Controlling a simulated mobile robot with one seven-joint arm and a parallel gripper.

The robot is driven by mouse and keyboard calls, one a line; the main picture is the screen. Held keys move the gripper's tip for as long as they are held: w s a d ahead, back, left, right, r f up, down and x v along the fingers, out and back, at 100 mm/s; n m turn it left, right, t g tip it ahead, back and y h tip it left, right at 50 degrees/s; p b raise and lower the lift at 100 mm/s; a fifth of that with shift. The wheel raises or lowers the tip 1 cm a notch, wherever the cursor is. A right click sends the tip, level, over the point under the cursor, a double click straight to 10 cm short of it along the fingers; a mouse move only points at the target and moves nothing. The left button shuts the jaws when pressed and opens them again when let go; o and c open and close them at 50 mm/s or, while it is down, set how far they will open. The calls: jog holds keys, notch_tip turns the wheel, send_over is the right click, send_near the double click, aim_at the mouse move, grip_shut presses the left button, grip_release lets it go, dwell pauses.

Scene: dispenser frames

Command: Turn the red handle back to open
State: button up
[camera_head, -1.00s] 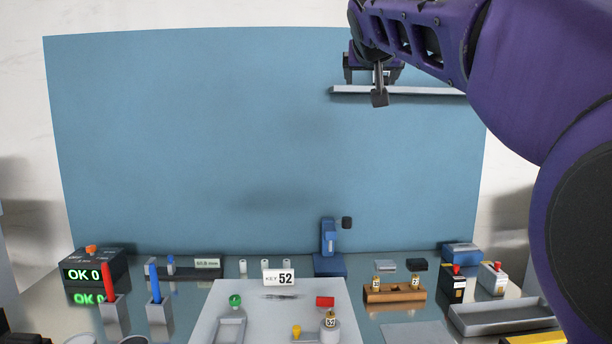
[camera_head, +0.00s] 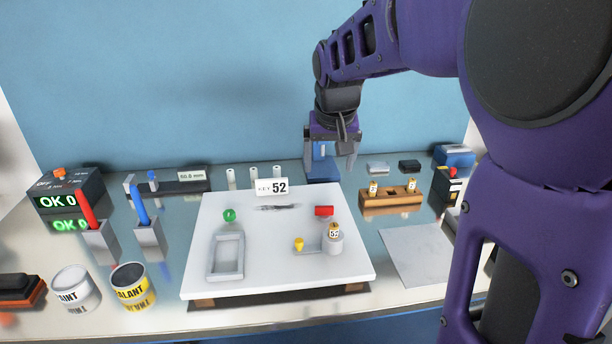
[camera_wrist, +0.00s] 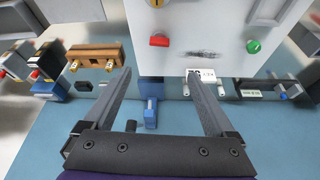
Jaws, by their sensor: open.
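The red handle (camera_head: 324,211) is a small red block on the white board (camera_head: 270,273), right of centre, behind a grey cylinder with a yellow tag (camera_head: 334,240). In the wrist view the red handle (camera_wrist: 159,40) shows near the top, just beyond the fingertips. My gripper (camera_head: 336,160) hangs over the back of the table, behind the board, in front of a blue device.
A green knob (camera_head: 229,215) and a yellow knob (camera_head: 299,244) are on the board. A "52" sign (camera_head: 272,187) stands at its back edge. A wooden block (camera_head: 392,201) holds tagged pieces on the right. Cans (camera_head: 133,288) and pen holders stand at left.

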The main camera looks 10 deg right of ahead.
aim_at(324, 207)
jog(key=b+x, duration=0.1)
jog(key=x, duration=1.6)
jog(key=shift+d, duration=0.1)
jog(key=shift+c, duration=0.3)
jog(key=c, duration=1.3)
